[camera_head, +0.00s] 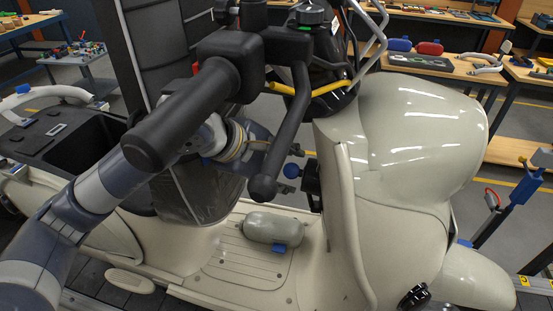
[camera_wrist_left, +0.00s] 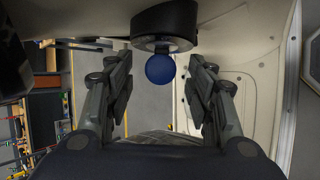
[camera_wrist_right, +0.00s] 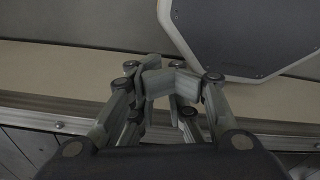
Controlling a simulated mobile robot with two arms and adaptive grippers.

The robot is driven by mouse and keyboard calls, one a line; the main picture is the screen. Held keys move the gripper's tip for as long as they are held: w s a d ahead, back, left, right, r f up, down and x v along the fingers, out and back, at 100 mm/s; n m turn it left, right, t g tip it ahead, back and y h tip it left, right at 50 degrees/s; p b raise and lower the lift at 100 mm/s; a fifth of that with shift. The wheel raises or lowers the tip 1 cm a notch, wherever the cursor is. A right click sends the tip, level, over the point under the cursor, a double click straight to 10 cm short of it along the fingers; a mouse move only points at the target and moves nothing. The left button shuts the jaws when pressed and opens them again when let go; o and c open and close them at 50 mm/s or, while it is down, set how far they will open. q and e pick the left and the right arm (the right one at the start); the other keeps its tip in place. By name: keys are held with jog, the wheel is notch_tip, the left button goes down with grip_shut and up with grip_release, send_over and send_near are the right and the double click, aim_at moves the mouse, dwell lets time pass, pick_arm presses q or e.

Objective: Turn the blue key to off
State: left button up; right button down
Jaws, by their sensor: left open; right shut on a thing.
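The blue key (camera_head: 292,171) is a round knob on a black switch body on the scooter's inner front panel. In the left wrist view the blue key (camera_wrist_left: 160,69) shows below the black switch body (camera_wrist_left: 165,27). My left gripper (camera_wrist_left: 162,88) is open, with one finger on each side of the key and gaps to both. In the head view the handlebar and lever partly hide this gripper. My right gripper (camera_wrist_right: 165,80) has its fingers closed together; what they hold cannot be made out. It is out of the head view.
The black handlebar grip (camera_head: 185,110) and brake lever (camera_head: 288,135) hang over my left wrist. A rounded grey-green object (camera_head: 273,228) lies on the scooter's floorboard. The large cream front shield (camera_head: 415,125) stands right of the key. Workbenches stand behind.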

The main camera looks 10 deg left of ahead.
pick_arm(q)
jog(key=c, duration=1.1)
jog(key=o, duration=0.3)
jog(key=shift+c, duration=0.8)
jog(key=shift+r, duration=0.15)
jog(key=shift+w+r+g+p, duration=0.1)
jog(key=shift+g+p, duration=0.2)
jog(key=shift+p, duration=0.3)
jog(key=shift+n+g+p, duration=0.3)
jog(key=shift+g+p, duration=0.1)
jog(key=shift+p, duration=0.2)
jog(key=shift+s+r+g+p, duration=0.15)
jog(key=shift+s+g+p, duration=0.1)
jog(key=shift+g+p, duration=0.15)
jog(key=shift+s, duration=0.15)
pick_arm(e)
jog(key=r, duration=0.1)
jog(key=s+r, duration=0.1)
jog(key=r, duration=0.1)
jog(key=shift+s+d+r, duration=0.1)
jog(key=shift+s+d, duration=0.05)
jog(key=shift+s, duration=0.1)
